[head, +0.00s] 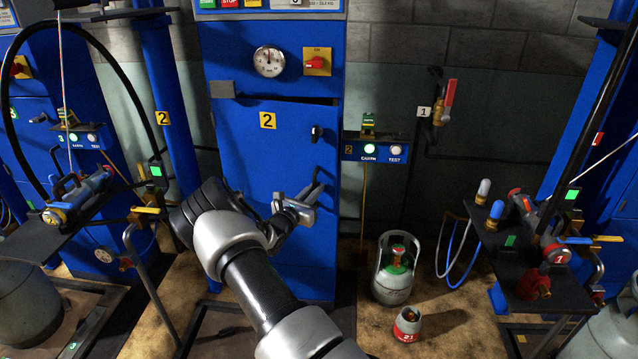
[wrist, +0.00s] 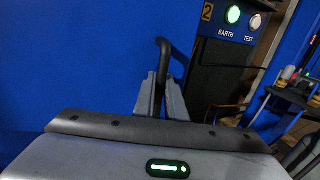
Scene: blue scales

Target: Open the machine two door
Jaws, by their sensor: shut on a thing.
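The blue machine two door (head: 262,155) carries a yellow "2" label in the head view. A dark gap shows along its top edge; I cannot tell whether it stands slightly ajar. Its black bar handle (head: 318,184) is on the right side of the door. My gripper (head: 308,200) is at the handle. In the wrist view my gripper (wrist: 162,98) has its two fingers shut on the black handle (wrist: 164,56), which rises from between them. The blue door surface (wrist: 70,60) fills the left of that view. My arm hides part of the door's lower left.
A small black latch knob (head: 317,133) is above the handle. An EARTH/TEST light panel (head: 376,151) is right of the door. A grey gas cylinder (head: 394,270) and a smaller one (head: 407,324) stand on the floor at right. A black workbench (head: 525,265) is further right.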

